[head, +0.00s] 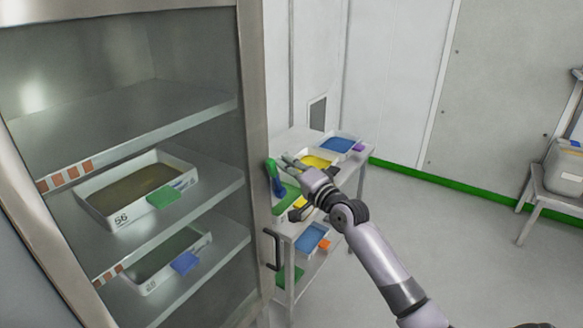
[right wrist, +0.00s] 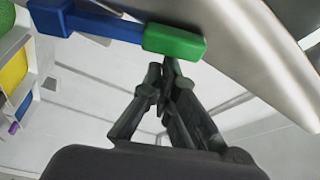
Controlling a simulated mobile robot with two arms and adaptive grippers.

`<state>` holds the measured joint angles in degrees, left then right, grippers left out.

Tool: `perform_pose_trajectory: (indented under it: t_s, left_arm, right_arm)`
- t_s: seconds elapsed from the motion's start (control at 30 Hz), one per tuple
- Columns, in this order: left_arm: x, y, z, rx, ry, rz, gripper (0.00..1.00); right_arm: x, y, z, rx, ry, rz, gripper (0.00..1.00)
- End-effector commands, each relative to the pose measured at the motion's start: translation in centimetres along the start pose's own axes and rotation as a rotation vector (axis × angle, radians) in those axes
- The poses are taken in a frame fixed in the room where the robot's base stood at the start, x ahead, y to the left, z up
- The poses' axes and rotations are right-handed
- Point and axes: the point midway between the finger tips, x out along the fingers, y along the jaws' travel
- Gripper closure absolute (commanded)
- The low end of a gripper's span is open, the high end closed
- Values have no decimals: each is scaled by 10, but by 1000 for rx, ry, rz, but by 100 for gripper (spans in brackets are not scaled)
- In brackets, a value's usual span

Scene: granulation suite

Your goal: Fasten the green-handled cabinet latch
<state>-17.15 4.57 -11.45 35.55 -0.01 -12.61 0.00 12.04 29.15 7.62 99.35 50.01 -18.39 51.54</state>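The cabinet latch has a green handle (head: 269,167) on a blue arm (head: 278,187), at the right edge of the glass-fronted cabinet (head: 252,120). In the right wrist view the green handle (right wrist: 174,42) crosses the top, with the blue arm (right wrist: 50,14) to its left. My right gripper (head: 287,160) is beside the handle, just to its right in the head view. Its fingers (right wrist: 166,68) are together, with the tips close under the handle and partly hidden by it; no grip on it shows. Whether they touch is unclear. My left gripper is not in view.
A dark door pull (head: 273,250) sits below the latch. Inside the cabinet, shelves hold labelled trays (head: 118,218). Behind my right arm, a bench (head: 292,228) carries yellow and blue trays. Open floor (head: 455,245) lies to the right, with a stand (head: 545,200) beyond.

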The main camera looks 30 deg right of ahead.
Motion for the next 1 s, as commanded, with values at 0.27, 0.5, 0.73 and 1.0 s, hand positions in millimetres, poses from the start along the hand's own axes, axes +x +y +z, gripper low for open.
perform_pose_trajectory:
  t_s: [0.27, 0.5, 0.73, 1.0]
  left_arm:
    - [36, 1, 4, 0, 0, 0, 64]
    - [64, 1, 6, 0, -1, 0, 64]
    - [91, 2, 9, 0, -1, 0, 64]
    - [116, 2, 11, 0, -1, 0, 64]
  right_arm:
    - [-10, 2, 29, -252, -3, -88, 100]
    - [-18, 4, 51, -469, -3, -162, 100]
    - [-25, 11, 71, -675, -3, -235, 100]
    - [-32, 22, 90, -906, -3, -316, 100]
